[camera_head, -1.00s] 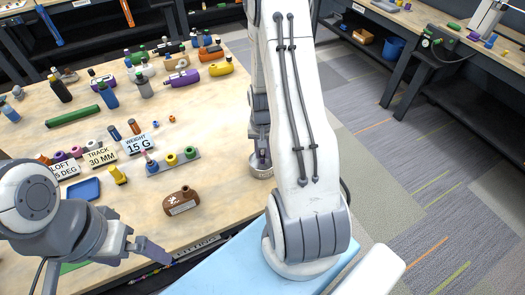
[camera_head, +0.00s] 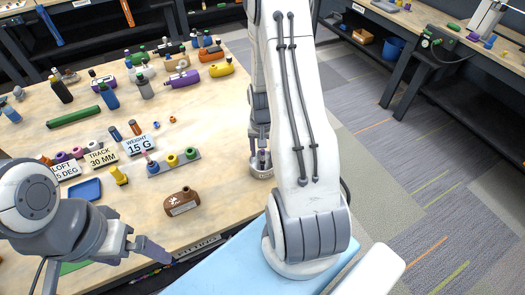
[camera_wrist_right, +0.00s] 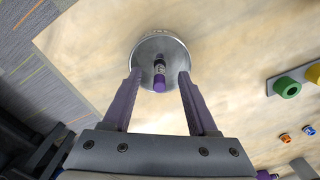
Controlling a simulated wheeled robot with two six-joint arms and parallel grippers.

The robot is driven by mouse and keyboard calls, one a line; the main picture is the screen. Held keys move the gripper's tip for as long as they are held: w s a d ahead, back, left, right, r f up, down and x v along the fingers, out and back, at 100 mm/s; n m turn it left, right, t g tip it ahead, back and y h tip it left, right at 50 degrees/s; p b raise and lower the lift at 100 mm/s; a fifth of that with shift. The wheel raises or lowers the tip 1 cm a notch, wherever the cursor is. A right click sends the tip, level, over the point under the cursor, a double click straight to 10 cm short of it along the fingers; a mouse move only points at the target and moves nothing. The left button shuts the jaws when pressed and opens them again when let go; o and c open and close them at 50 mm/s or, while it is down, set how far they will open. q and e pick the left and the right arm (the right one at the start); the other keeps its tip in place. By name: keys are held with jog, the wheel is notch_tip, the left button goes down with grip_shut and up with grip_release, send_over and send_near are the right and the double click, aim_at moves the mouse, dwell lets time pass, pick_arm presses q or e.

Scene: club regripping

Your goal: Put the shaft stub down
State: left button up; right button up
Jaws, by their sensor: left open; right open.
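The shaft stub (camera_wrist_right: 159,76), a short black cylinder with a purple end, stands in a round metal dish (camera_wrist_right: 143,54) in the right wrist view. In the head view the dish (camera_head: 262,174) is at the table's right edge, partly behind my right arm. My right gripper (camera_wrist_right: 158,78) is open, its two purple-grey fingers on either side of the stub with visible gaps. It also shows small above the dish in the head view (camera_head: 260,154). My left gripper (camera_head: 160,256) is open and empty over the table's front edge, far from the dish.
A brown club head (camera_head: 182,202), a rack with coloured rings (camera_head: 176,163) and a "WEIGHT 15 G" sign (camera_head: 139,144) stand left of the dish. Several bottles and club heads fill the table's back. Bare wood lies between them and the dish.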

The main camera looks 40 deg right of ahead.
notch_tip(320, 180, up, 6)
jog(key=p, duration=0.4)
jog(key=shift+r+p, duration=0.2)
jog(key=shift+p, duration=0.1)
pick_arm(q)
notch_tip(320, 180, up, 5)
jog(key=shift+r, duration=0.1)
pick_arm(e)
jog(key=shift+f, duration=0.15)
jog(key=a+r+n+b, duration=0.3)
jog(key=a+r+n, duration=0.1)
jog(key=a, duration=0.5)
jog(key=a+r+n+b, duration=0.2)
jog(key=a+r+n, duration=0.1)
jog(key=a, duration=0.7)
pick_arm(q)
notch_tip(320, 180, down, 9)
jog(key=b, duration=0.4)
pick_arm(e)
jog(key=s+a+r+n, duration=0.2)
jog(key=s+a+n, duration=0.2)
jog(key=s+a, duration=0.2)
jog(key=s+a+r+n+y, duration=0.1)
jog(key=s+a+n, duration=0.4)
jog(key=s, duration=0.5)
jog(key=shift+s+a+r+n, duration=0.15)
jog(key=shift+a+r+n, duration=0.25)
jog(key=shift+r, duration=0.4)
